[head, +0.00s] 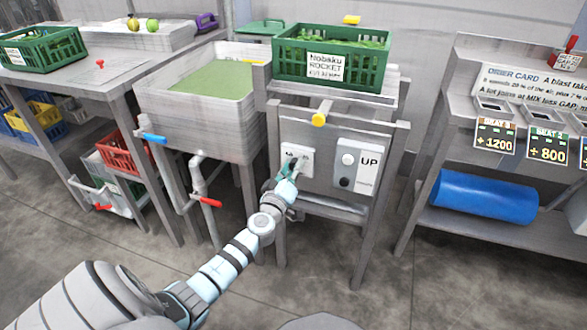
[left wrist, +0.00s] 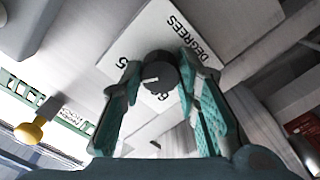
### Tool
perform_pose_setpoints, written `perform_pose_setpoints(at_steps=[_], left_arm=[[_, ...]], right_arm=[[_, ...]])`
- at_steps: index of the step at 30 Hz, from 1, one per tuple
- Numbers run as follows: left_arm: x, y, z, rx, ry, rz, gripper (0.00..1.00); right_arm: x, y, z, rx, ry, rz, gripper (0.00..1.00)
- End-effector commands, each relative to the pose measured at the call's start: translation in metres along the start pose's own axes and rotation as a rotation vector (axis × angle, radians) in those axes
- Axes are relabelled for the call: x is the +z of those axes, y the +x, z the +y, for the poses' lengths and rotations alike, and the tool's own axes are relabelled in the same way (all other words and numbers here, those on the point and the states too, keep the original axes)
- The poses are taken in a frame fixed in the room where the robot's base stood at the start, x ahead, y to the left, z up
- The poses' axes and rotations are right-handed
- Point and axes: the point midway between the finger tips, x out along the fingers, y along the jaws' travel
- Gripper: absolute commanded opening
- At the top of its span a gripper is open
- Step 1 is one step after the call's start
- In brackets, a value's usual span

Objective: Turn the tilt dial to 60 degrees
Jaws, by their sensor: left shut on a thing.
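The tilt dial (left wrist: 160,76) is a dark round knob with a white pointer mark, on a white plate (left wrist: 158,32) lettered DEGREES. My left gripper (head: 288,168) is at this plate on the front of the stand in the head view and hides the knob there. In the left wrist view its two teal fingers are shut on the dial, one on each side. The pointer mark is on the knob's left side in that view. The numbers around it are partly covered, so I cannot tell the exact reading. My right gripper is not in view.
Right of the plate is a panel (head: 357,168) marked UP with a light and a dark button. A yellow-ended knob (head: 320,118) sticks out above. A green crate of rocket (head: 331,55) stands on top. A red-handled tap (head: 208,201) is to the left.

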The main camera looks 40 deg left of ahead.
Motion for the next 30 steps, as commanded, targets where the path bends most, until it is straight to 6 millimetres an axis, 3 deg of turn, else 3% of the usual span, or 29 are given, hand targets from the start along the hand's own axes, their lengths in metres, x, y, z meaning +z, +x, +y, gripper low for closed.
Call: perform_pose_setpoints(at_steps=[14,30], left_arm=[[0.001,0.000,0.000,-0.001,-0.439,-0.002,0.01],[0.001,0.000,0.000,-0.001,-0.952,-0.002,0.01]], right_arm=[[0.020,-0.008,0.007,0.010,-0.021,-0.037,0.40],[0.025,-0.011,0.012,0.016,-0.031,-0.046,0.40]])
